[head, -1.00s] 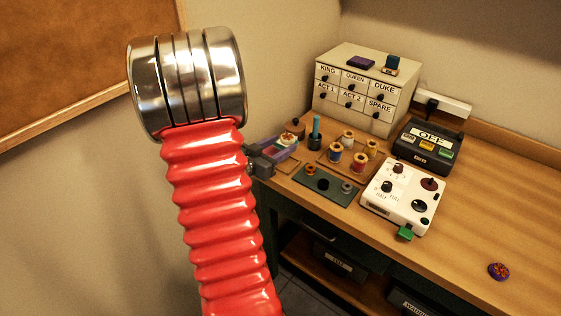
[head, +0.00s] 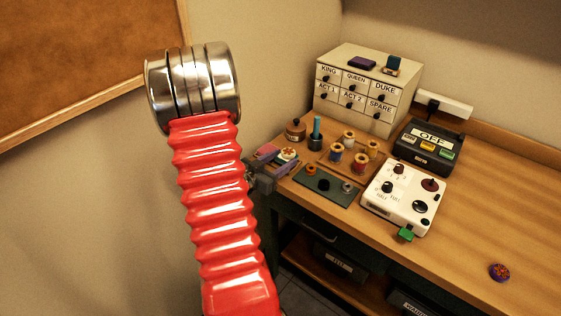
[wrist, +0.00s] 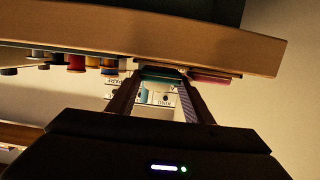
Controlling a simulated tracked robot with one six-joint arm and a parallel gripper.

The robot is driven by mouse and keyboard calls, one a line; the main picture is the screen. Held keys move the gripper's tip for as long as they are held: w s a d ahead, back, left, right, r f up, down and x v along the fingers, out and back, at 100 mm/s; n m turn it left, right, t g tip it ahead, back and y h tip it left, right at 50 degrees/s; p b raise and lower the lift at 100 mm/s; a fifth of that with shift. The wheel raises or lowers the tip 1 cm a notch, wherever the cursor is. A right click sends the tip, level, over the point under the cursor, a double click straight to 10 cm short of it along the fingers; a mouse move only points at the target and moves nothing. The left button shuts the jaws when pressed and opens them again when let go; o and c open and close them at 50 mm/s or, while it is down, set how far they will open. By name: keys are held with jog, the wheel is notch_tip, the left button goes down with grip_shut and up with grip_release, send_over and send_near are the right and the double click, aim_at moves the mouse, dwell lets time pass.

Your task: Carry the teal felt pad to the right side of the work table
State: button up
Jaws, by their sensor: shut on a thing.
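My gripper (head: 264,176) is at the left end of the work table (head: 465,225), beside its left edge. In the wrist view its two fingers (wrist: 161,85) are closed on a teal piece, which I take for the teal felt pad (wrist: 162,72). Only its near edge shows between the fingertips. In the head view I cannot pick the pad out clearly from my gripper and the small things behind it. The wrist view looks along the table's edge from low down, with the drawer labels upside down. The right side of the table is far from my gripper.
A dark green mat (head: 335,193) with small parts, several thread spools (head: 360,163), a white control box (head: 398,205) and a black box marked OFF (head: 425,147) fill the middle. A labelled drawer cabinet (head: 350,118) stands behind. A round patterned thing (head: 499,272) lies right; wood around it is clear.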

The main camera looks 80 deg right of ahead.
jog(key=shift+f, duration=0.35)
jog(key=o, duration=1.1)
jog(key=shift+w, duration=0.1)
jog(key=shift+f, duration=0.2)
jog(key=v, duration=1.4)
jog(key=shift+f, duration=0.15)
jog(key=shift+c, duration=0.3)
